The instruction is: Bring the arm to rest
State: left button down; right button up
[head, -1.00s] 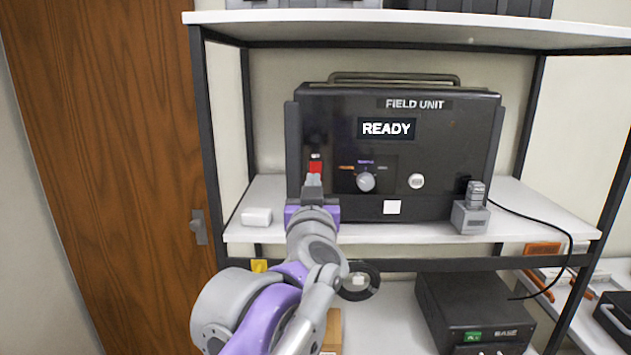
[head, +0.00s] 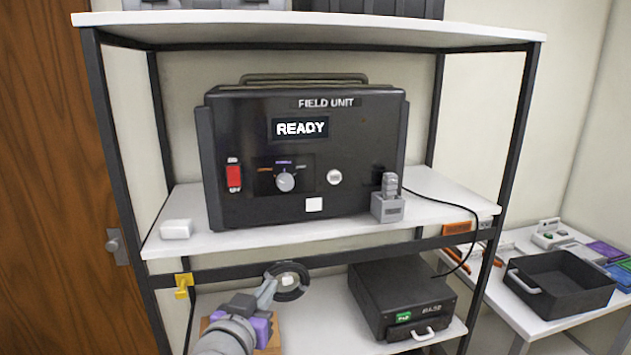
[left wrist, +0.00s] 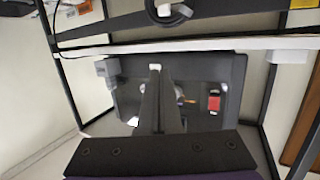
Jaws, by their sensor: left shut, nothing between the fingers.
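My left gripper (head: 267,292) is low in the head view, in front of the lower shelf. Its fingers are shut with nothing between them, and it is apart from the black field unit (head: 380,150). In the left wrist view the shut fingers (left wrist: 156,72) point toward the field unit (left wrist: 232,72), which appears upside down. The unit stands on the middle shelf, and its display (head: 300,128) reads READY. Its red switch (head: 234,177) and grey knob (head: 286,182) are uncovered. My right gripper is not in view.
A metal rack post (head: 512,130) stands at the right. A black ring (head: 300,290) is close beside my left gripper. A black base box (head: 385,300) sits on the lower shelf. A white block (head: 176,229) lies on the middle shelf. A black tray (head: 560,285) is on the right table.

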pick_arm(q)
jog(key=s+a+f+g+y, duration=0.1)
jog(key=s+a+f+g, duration=0.1)
jog(key=s+f, duration=0.5)
jog(key=s+a+f+n+g+y, duration=0.1)
jog(key=s+a+f+g, duration=0.2)
jog(key=s+f, duration=0.4)
jog(key=s+a+f+g, duration=0.2)
jog(key=s+f+g, duration=0.3)
jog(key=f, duration=1)
jog(key=s, duration=0.2)
jog(key=shift+s+a+f+n+y, duration=0.2)
jog(key=shift+s+f+n+y, duration=0.1)
jog(key=shift+n+y, duration=0.1)
